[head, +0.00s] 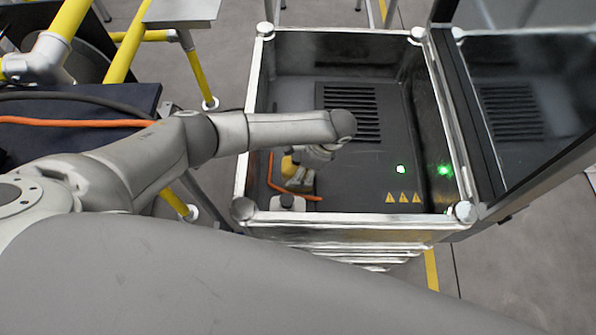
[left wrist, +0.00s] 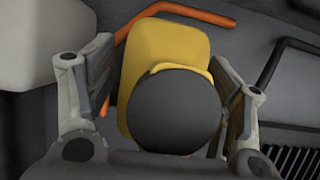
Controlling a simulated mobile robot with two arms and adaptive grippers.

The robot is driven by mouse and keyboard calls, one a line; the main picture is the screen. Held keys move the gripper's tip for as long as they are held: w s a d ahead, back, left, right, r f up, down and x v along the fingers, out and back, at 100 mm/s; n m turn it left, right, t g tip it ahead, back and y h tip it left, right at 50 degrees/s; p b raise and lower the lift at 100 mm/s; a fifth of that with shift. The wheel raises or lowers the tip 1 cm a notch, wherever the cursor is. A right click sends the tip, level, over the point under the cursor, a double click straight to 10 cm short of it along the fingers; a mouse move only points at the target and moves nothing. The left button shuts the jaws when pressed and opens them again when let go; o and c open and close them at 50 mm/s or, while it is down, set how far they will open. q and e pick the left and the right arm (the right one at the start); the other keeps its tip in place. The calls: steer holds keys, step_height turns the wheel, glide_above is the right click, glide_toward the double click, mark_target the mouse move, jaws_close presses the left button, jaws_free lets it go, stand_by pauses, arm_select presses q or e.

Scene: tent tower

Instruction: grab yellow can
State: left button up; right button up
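The yellow can (left wrist: 165,50) has a round dark end and lies between the two fingers of my left gripper (left wrist: 163,78) in the left wrist view. The fingers are spread, with a gap between the left finger and the can; the right finger is close to it, and contact is unclear. In the head view a small yellow part of the can (head: 287,163) shows beside my left gripper (head: 299,180), inside the metal-framed box (head: 246,160). My arm hides part of this area. My right gripper is not in view.
An orange bent rod (head: 271,172) lies beside the can. A dark glossy panel (head: 520,110) stands at right.

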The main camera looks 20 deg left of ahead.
arm_select(q)
steer(key=shift+r, duration=0.1)
steer(key=c, duration=1.3)
